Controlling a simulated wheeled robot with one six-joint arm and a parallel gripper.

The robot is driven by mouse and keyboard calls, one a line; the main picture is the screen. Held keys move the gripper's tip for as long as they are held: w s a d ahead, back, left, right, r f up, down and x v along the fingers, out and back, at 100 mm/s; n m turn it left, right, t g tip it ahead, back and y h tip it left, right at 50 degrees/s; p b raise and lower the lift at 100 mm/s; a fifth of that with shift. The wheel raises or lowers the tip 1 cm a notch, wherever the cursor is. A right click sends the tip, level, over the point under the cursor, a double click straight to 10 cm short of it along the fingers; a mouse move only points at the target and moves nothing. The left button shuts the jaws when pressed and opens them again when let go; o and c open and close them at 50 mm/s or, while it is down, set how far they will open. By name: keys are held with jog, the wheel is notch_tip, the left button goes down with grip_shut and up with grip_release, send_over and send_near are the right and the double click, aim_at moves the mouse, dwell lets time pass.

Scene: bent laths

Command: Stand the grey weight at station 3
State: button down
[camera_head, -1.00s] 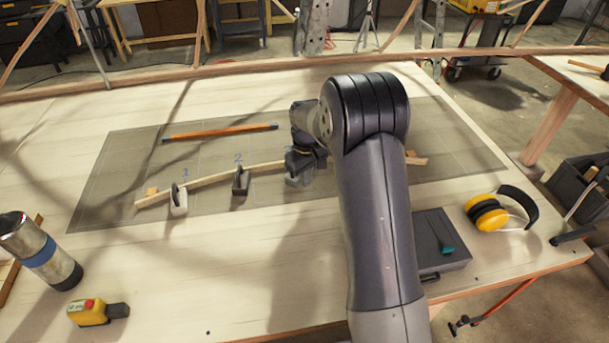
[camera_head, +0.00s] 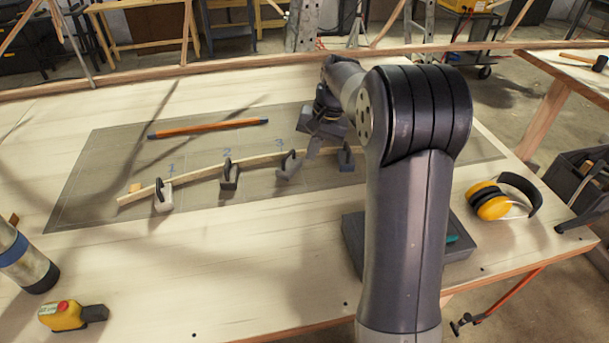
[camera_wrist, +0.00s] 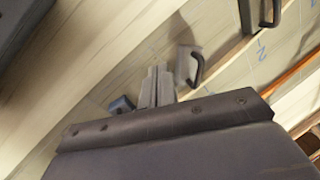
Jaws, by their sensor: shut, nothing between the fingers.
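The grey weight (camera_head: 288,166) with its dark handle stands upright at station 3 along the pale bent lath (camera_head: 195,177). It also shows in the wrist view (camera_wrist: 186,64), just beyond my fingers. My gripper (camera_head: 313,151) is shut and empty. It is to the right of the grey weight, between it and a dark weight (camera_head: 345,159) at the lath's right. In the wrist view my closed fingertips (camera_wrist: 156,87) look close beside the grey weight; I cannot tell whether they touch.
A light weight (camera_head: 163,195) stands at station 1 and a dark one (camera_head: 229,176) at station 2. An orange rod (camera_head: 208,128) lies behind the lath. A dark case (camera_head: 352,235), yellow earmuffs (camera_head: 490,203) and a yellow-red device (camera_head: 62,315) are nearer.

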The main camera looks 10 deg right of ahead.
aim_at(296, 167)
jog(key=s+d+f+m+t+y+b, duration=0.1)
jog(key=d+f+m+t+y+b, duration=0.25)
jog(key=m, duration=0.75)
jog(key=s+d+m+t+y+b, duration=0.15)
jog(key=d+m+b, duration=0.35)
jog(key=m, duration=0.6)
jog(key=shift+h, duration=0.4)
jog(key=x, duration=0.3)
jog(key=b+x, duration=0.1)
jog(key=x, duration=0.6)
jog(key=shift+a+r+b, duration=0.15)
jog(key=shift+a+b, duration=0.15)
jog(key=shift+a, duration=0.2)
jog(key=shift+w+a, duration=0.85)
jog(key=shift+a, duration=0.1)
jog(key=shift+w+a, duration=0.45)
jog(key=shift+a, duration=0.1)
jog(key=shift+r, duration=0.1)
jog(key=shift+w+a+r+p, duration=0.15)
jog(key=shift+w+a+p, duration=0.15)
jog(key=shift+p, duration=0.4)
jog(key=shift+w+a+p, duration=0.35)
jog(key=shift+a+p, duration=0.05)
jog(key=shift+a, duration=0.05)
